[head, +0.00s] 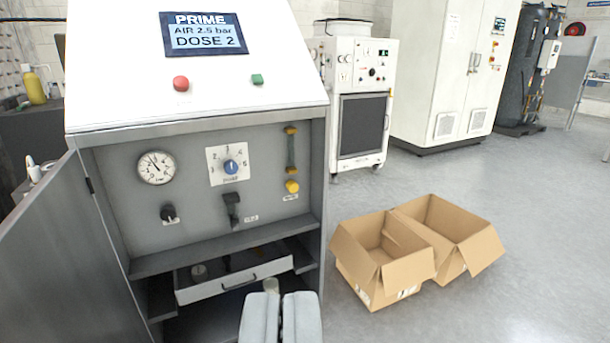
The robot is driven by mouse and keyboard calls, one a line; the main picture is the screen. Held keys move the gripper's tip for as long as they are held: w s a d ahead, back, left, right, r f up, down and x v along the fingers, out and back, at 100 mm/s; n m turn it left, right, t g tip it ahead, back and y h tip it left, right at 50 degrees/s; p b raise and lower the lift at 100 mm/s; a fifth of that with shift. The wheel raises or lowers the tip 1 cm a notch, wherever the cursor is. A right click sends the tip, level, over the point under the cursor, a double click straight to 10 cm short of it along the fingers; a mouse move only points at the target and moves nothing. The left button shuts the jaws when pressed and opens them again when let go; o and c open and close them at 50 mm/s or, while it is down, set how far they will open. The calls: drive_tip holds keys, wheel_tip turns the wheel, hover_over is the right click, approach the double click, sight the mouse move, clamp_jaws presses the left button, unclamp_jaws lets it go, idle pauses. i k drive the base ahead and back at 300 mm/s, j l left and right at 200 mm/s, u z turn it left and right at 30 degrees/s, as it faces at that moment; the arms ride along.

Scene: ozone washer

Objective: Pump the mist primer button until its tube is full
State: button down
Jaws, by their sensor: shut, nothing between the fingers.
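The primer button (291,186) is a round yellow knob on the right of the grey recessed panel. A narrow upright tube (291,152) with yellowish end fittings stands just above it. The tube looks dark greenish-grey, and its fill level is too small to tell. The display (204,34) reads "PRIME", "AIR 2.5 bar" and "DOSE 2". My gripper (281,297) is shut and empty at the bottom of the view. It shows well below the button and apart from it, in front of the drawer area.
The panel also bears a gauge (156,168), a blue dose dial (231,167), a black knob (169,213) and a dark lever (232,208). A drawer (238,279) sits below. The cabinet door (55,260) stands open at left. Cardboard boxes (383,262) lie on the floor at right.

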sight(292, 187)
drive_tip(key=i+l, duration=0.35)
drive_tip(key=i+l+u, duration=0.15)
drive_tip(key=i+l, duration=0.2)
drive_tip(key=l, duration=0.2)
drive_tip(key=i+l, duration=0.35)
drive_tip(key=i+l+u, duration=0.1)
drive_tip(key=i+l, duration=0.2)
drive_tip(key=l, duration=0.3)
